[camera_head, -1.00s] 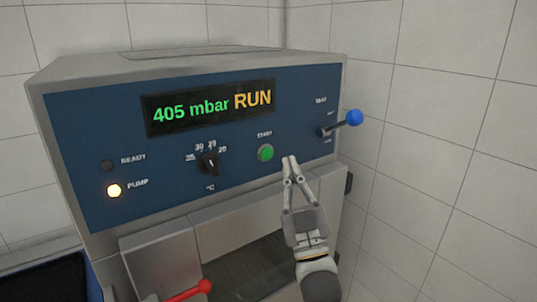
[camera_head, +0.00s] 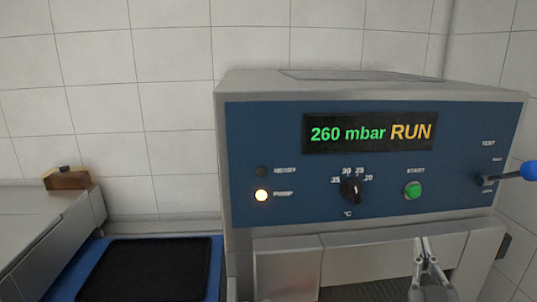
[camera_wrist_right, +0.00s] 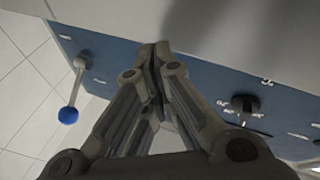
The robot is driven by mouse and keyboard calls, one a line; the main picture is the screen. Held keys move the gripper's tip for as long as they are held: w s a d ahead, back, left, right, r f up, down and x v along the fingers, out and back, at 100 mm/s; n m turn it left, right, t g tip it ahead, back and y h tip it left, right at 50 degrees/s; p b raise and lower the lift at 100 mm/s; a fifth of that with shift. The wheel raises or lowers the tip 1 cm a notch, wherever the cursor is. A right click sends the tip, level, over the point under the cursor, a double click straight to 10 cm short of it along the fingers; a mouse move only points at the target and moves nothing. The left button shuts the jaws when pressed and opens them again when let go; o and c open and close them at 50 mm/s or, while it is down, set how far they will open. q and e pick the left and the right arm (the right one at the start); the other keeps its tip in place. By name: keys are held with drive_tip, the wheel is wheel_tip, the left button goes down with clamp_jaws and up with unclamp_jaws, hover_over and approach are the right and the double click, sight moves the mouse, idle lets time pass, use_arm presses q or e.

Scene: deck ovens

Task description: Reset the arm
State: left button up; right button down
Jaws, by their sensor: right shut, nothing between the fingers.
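My right gripper (camera_head: 425,248) is shut and empty in the head view, in front of the machine's lower front, below the green START button (camera_head: 413,190). In the right wrist view its fingertips (camera_wrist_right: 155,48) meet, close to the blue control panel (camera_wrist_right: 240,70); I cannot tell if they touch anything. The machine (camera_head: 235,160) has a display (camera_head: 370,132) reading "260 mbar RUN". The PUMP lamp (camera_head: 262,196) glows and the READY lamp (camera_head: 261,172) is dark. My left gripper is not in view.
A black temperature knob (camera_head: 352,189) and a blue-tipped lever (camera_head: 528,171) stick out from the panel. A blue-edged surface with a black mat (camera_head: 145,270) lies at left. A brown block (camera_head: 67,178) sits behind it. Tiled wall stands behind.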

drive_tip(key=s+a+f+g+y, duration=0.25)
drive_tip(key=f+g, duration=0.35)
drive_tip(key=f, duration=0.7)
drive_tip(key=s+a+f+n+g+y, duration=0.1)
drive_tip(key=s+a+f+g, duration=0.25)
drive_tip(key=s+f, duration=0.35)
drive_tip(key=s+a+f+g+y, duration=0.1)
drive_tip(key=s+a+f+g, duration=0.1)
drive_tip(key=s+f+g, duration=0.35)
drive_tip(key=s+a+f+n+g+y, duration=0.1)
drive_tip(key=s+a+f+g, duration=0.2)
drive_tip(key=s+f, duration=0.55)
drive_tip(key=s+f+b, duration=0.1)
drive_tip(key=s+f, duration=0.1)
drive_tip(key=f, duration=1.1)
drive_tip(key=s+f+b, duration=0.2)
drive_tip(key=f, duration=1.1)
drive_tip(key=s+d+f+g+b, duration=0.1)
drive_tip(key=s+d+f+g, duration=0.1)
drive_tip(key=s+f, duration=1.4)
drive_tip(key=shift+d+f, duration=0.6)
drive_tip(key=shift+f, duration=0.25)
drive_tip(key=shift+s, duration=0.15)
